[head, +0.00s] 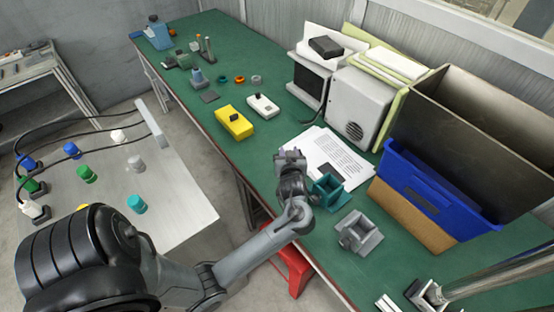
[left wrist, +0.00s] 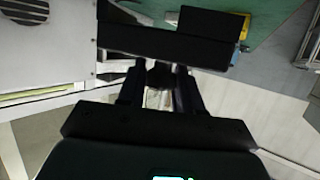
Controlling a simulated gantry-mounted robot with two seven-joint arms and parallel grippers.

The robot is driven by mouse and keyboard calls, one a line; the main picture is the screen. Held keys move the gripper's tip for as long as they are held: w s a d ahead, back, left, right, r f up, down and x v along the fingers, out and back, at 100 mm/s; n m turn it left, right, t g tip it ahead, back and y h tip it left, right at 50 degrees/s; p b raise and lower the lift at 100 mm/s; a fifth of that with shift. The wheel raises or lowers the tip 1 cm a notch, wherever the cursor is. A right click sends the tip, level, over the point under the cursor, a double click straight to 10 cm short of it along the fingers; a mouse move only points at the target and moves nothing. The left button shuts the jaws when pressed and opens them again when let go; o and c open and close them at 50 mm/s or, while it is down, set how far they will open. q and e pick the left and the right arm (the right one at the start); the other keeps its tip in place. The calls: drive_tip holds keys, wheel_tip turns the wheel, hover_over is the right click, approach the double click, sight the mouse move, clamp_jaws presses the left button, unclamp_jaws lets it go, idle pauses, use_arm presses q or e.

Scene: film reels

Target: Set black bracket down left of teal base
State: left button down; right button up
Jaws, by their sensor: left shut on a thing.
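The teal base (head: 328,190) stands on the green bench, by the lower right corner of a white printed sheet. My left gripper (head: 290,160) is just left of the teal base in the head view, above the bench's near side. It is shut on the black bracket (left wrist: 160,42), which shows in the left wrist view as a wide dark shape across the fingertips (left wrist: 158,80). In the head view I cannot make out the bracket clearly from the gripper. Whether it touches the bench I cannot tell. My right gripper is not in view.
A grey bracket-like part (head: 358,236) stands on the bench right of the teal base. The printed sheet (head: 322,150) lies behind. A grey box (head: 360,112) and a blue bin (head: 425,195) stand further back. A yellow box (head: 234,122) lies left. Bare bench shows between it and the gripper.

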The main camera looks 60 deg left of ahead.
use_arm(q)
drive_tip(key=shift+s+a+f+b, duration=0.25)
drive_tip(key=shift+a+f+b, duration=0.55)
drive_tip(key=shift+a+f, duration=1.05)
drive_tip(key=shift+s+a+f+b, duration=0.2)
drive_tip(key=shift+a+f+b, duration=0.6)
drive_tip(key=shift+a+f, duration=1)
drive_tip(key=shift+d+f, duration=0.3)
drive_tip(key=shift+f, duration=0.1)
drive_tip(key=c, duration=0.8)
unclamp_jaws()
drive_tip(key=shift+o, duration=0.2)
